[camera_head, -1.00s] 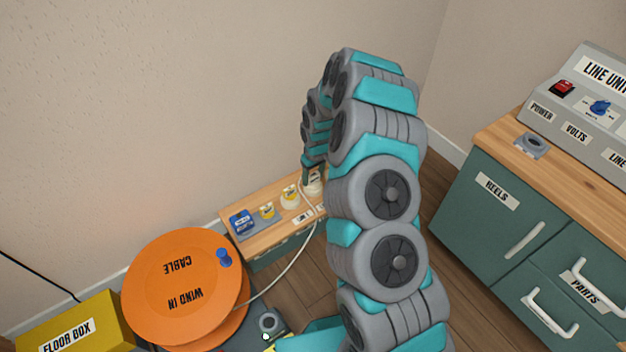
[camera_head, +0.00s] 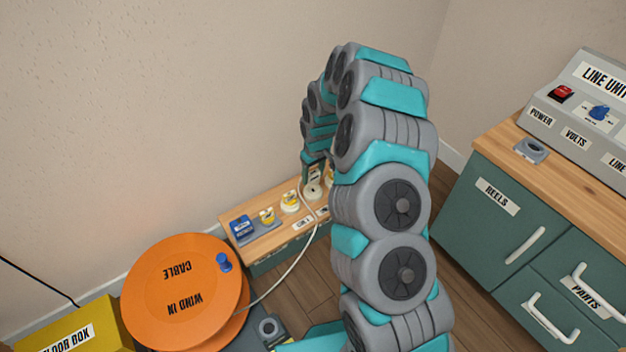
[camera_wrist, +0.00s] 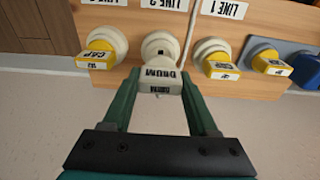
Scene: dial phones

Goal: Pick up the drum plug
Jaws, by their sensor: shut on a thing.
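The drum plug (camera_wrist: 159,85) is a pale block with DRUM printed on it, between the fingertips of my gripper (camera_wrist: 157,82) in the wrist view. My gripper is shut on it. The plug lies against or just in front of a round cream socket (camera_wrist: 160,47) on the wooden bench; I cannot tell whether it is still seated. A white cable (camera_head: 292,266) runs from the bench to the orange cable drum (camera_head: 172,290). In the head view my arm hides part of the bench, and the plug is hard to make out.
A yellow cap plug (camera_wrist: 97,54) and other yellow plugs (camera_wrist: 220,68) stand close on both sides, with a blue block (camera_wrist: 306,70) beyond. The bench (camera_head: 258,228) stands against the wall. A green cabinet (camera_head: 480,225) with a line unit is at the right.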

